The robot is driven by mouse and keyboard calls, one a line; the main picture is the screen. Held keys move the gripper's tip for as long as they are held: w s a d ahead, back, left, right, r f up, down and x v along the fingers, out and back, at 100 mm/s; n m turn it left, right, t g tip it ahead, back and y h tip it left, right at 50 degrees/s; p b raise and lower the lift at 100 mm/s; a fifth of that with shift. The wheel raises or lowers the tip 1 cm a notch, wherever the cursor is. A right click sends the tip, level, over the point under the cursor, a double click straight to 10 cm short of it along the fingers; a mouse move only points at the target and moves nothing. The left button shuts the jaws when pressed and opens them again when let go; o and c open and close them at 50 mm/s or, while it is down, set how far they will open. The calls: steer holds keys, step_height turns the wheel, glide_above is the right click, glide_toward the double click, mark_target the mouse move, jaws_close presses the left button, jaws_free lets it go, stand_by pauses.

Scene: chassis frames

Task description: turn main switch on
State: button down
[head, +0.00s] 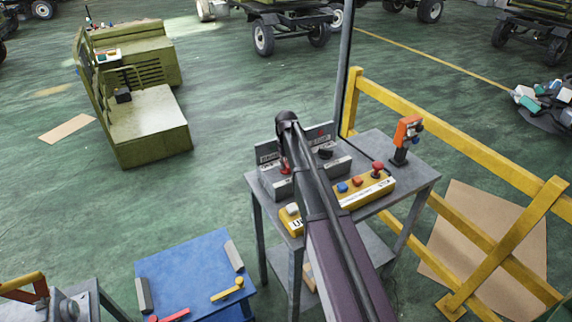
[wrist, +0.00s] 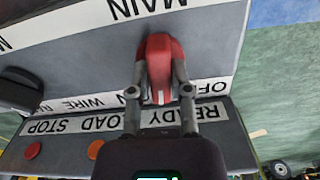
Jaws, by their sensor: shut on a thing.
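The main switch is a red lever (wrist: 159,62) on a grey panel (wrist: 75,65) with a white "MAIN" label, seen upside down in the wrist view. An "OFF" label shows in part beside the lever. My gripper (wrist: 160,78) is shut on the red lever, with one finger on each side of it. In the head view the red lever (head: 285,168) shows just left of my arm, on the grey control box (head: 275,182) on the table. My fingers are mostly hidden behind my arm there, and the lever's exact angle is hard to tell.
A black knob (head: 325,153) sits right of my arm on the box. A yellow button box (head: 365,193) and an orange device (head: 407,135) stand on the grey table (head: 425,172). A yellow railing (head: 450,130) runs behind. A blue table (head: 190,268) stands front left.

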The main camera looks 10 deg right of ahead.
steer(key=m, duration=0.4)
steer(key=shift+s, duration=0.1)
steer(key=shift+m, duration=1.7)
steer(key=c, duration=0.6)
jaws_free()
steer(key=shift+a, duration=0.1)
steer(key=shift+o, duration=0.2)
